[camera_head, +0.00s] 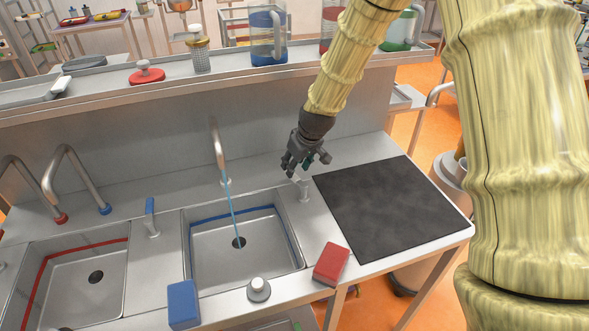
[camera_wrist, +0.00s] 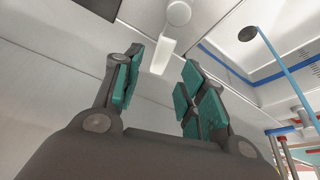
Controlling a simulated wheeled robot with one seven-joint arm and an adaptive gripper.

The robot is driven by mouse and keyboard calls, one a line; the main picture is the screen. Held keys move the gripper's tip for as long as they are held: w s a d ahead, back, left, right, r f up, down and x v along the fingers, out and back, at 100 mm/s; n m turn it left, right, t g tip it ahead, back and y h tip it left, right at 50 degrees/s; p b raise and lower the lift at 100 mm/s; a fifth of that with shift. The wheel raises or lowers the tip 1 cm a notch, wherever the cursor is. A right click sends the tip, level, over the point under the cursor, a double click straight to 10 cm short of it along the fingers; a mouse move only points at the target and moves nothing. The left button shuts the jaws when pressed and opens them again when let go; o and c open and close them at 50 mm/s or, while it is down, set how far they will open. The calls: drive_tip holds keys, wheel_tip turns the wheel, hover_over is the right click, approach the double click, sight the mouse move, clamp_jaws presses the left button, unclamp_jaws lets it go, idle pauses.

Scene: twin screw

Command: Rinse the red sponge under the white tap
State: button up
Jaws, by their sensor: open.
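The red sponge (camera_head: 331,264) lies on the front counter edge, right of the right basin. A metal tap (camera_head: 218,150) stands behind that basin, and a thin blue water stream (camera_head: 233,214) runs down to the drain. A small lever with a white handle (camera_head: 301,183) stands at the basin's right; its pale handle (camera_wrist: 163,55) also shows between my fingers in the wrist view. My gripper (camera_head: 305,165) is open and empty, just above and behind this lever. Its teal-padded fingers (camera_wrist: 157,90) are apart in the wrist view. Contact with the lever cannot be told.
A blue sponge (camera_head: 183,303) and a grey round knob (camera_head: 259,290) are on the front edge. A blue-handled lever (camera_head: 151,216) stands between the right basin (camera_head: 194,255) and the left basin (camera_head: 120,285). A black mat (camera_head: 390,210) lies clear at right. A raised shelf (camera_head: 110,98) runs behind.

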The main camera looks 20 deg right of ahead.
drive_tip(key=a+v, duration=0.1)
drive_tip(key=v, duration=0.6)
drive_tip(key=shift+d+r, duration=0.4)
drive_tip(key=shift+d, duration=0.15)
drive_tip(key=shift+s, duration=0.1)
